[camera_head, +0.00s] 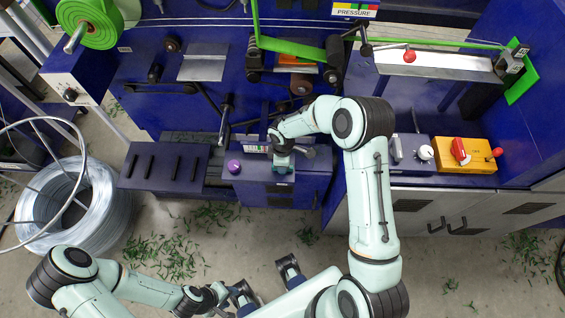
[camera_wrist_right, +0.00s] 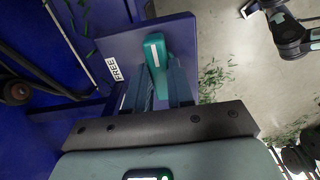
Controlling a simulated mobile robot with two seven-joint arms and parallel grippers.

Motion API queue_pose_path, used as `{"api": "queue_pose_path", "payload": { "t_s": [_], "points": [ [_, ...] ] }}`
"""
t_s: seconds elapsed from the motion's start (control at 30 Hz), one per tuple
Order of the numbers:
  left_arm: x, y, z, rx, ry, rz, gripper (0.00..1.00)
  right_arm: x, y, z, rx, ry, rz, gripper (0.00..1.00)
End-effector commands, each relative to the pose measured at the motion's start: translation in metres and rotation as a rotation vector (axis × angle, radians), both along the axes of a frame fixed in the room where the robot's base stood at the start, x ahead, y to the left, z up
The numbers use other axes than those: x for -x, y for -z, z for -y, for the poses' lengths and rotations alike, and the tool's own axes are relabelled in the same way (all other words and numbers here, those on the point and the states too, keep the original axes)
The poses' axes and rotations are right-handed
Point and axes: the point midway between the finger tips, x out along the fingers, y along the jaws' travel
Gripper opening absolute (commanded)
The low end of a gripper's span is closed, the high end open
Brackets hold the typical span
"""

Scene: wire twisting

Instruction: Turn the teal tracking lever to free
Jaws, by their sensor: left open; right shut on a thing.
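The teal tracking lever (camera_wrist_right: 155,48), with a white mark on its end, shows in the right wrist view over a dark blue box top. My right gripper (camera_wrist_right: 160,82) is shut on it, one finger on each side. The lever's white mark lies to the right of a white label (camera_wrist_right: 115,69) reading FREE. In the head view my right gripper (camera_head: 281,160) is at the blue box (camera_head: 300,190), largely hiding the lever. My left gripper (camera_head: 265,282) is open and empty above the floor at the bottom, away from the box.
A purple knob (camera_head: 234,166) is left of my right gripper on the box. A yellow control box (camera_head: 463,155) with red handles stands to the right. A wire coil (camera_head: 65,205) stands on the floor at left. Green scraps (camera_head: 165,250) litter the otherwise open floor.

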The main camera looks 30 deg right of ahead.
Motion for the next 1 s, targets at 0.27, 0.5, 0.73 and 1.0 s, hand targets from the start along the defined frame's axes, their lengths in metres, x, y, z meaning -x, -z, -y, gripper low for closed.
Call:
{"api": "queue_pose_path", "payload": {
  "t_s": [0.27,0.5,0.73,1.0],
  "points": [
    [-0.0001,-0.0004,0.0001,0.000,0.000,0.000,0.43,0.0003,0.0002,0.0004,0.001,-0.037,-0.001,0.00],
    [-0.0001,-0.0004,0.0001,0.000,0.000,0.000,0.43,0.0003,0.0002,0.0004,0.002,-0.039,-0.001,0.00],
    [-0.0001,-0.0004,0.0001,0.000,0.000,0.000,0.43,0.0003,0.0002,0.0004,0.002,-0.038,-0.001,0.48],
    [-0.0001,-0.0006,0.0000,0.000,0.000,0.000,0.43,-0.0001,-0.0019,0.0002,0.001,-0.036,0.001,0.48]
  ]
}}
